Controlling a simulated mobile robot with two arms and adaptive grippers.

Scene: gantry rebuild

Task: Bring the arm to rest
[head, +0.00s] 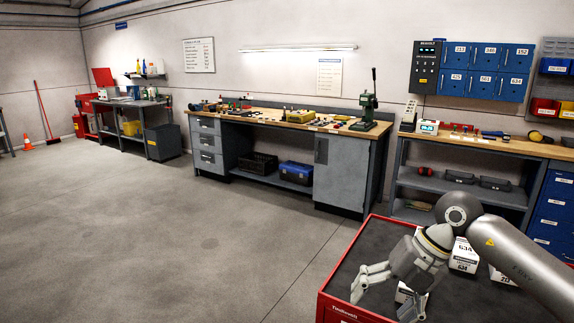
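My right arm comes in from the right over a red cart (352,309) with a dark top. Its gripper (381,305) points down and to the left above the cart top, with its two fingers spread apart. No object shows clamped between the fingertips. A white box marked 634 (463,257) stands on the cart behind the wrist. Part of another white box (403,292) shows behind the gripper, mostly hidden. A third white box (500,277) is partly covered by the forearm. My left gripper is not in view.
A long workbench (262,120) with tools and a green press (368,107) stands along the back wall. A second bench (480,143) stands behind the cart, below blue lockers (487,70). The floor (190,225) left of the cart is clear. An orange cone (27,143) is far left.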

